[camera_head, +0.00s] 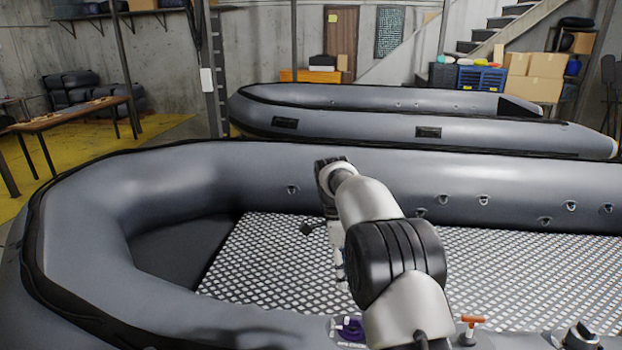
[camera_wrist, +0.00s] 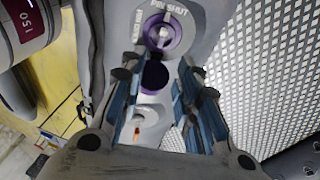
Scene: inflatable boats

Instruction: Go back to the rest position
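In the wrist view my gripper (camera_wrist: 160,85) is open, its two blue-grey finger pads apart. Between and beyond the fingers is a grey panel with a purple round valve (camera_wrist: 163,33) marked with "SHUT" lettering. A dark purple round part (camera_wrist: 154,76) shows between the fingers; I cannot tell whether they touch it. In the head view my arm reaches over the near grey inflatable boat (camera_head: 170,185), and my gripper is mostly hidden behind the arm. A purple knob (camera_head: 351,328) and an orange T-handle (camera_head: 472,321) stand at the boat's near side.
A dark valve-like fitting (camera_head: 580,336) is at the lower right. A second grey boat (camera_head: 370,122) lies behind. A wooden table (camera_head: 75,114) is at the left, and cardboard boxes (camera_head: 535,75) are at the back right.

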